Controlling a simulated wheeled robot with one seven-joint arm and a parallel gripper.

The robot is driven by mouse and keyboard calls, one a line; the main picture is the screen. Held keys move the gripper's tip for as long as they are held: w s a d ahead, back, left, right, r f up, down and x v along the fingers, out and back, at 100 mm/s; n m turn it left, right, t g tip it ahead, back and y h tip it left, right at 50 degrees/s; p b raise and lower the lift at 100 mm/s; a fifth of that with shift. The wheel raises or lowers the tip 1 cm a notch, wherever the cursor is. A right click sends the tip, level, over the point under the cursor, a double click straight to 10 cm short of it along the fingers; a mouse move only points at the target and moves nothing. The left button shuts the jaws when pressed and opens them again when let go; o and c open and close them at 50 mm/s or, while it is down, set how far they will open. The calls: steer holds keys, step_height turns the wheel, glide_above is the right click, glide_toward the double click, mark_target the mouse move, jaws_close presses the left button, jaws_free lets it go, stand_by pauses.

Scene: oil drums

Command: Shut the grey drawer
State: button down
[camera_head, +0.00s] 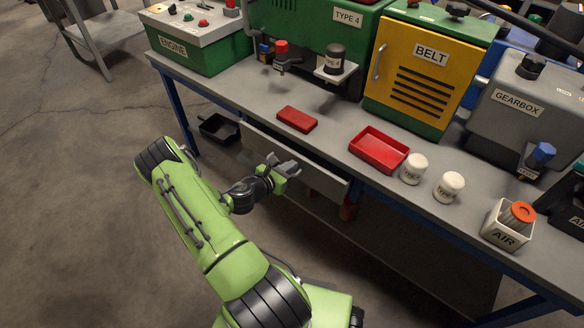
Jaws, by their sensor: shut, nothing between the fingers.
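The grey drawer (325,181) hangs under the front edge of the grey workbench. Its long front panel stands a little out from the bench edge, with a dark gap behind its top, so it looks partly open. My gripper (291,166) is shut and empty. It is in front of the middle of the drawer front and hides part of it. I cannot tell whether the fingers touch the panel.
On the workbench (334,139) are a red lid (297,119), a red tray (379,150), white jars (413,169) and an AIR box (506,226). A black bin (218,128) sits below, left of the drawer. Open floor (80,200) lies left.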

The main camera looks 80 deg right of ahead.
mark_target(300, 156)
steer(key=shift+s+d, duration=0.25)
steer(key=shift+d, duration=0.35)
steer(key=d, duration=0.1)
steer(key=s+d, duration=0.1)
steer(key=d+p, duration=0.1)
steer(key=shift+s+d, duration=0.35)
steer(key=shift+r, duration=0.2)
steer(key=shift+r, duration=0.1)
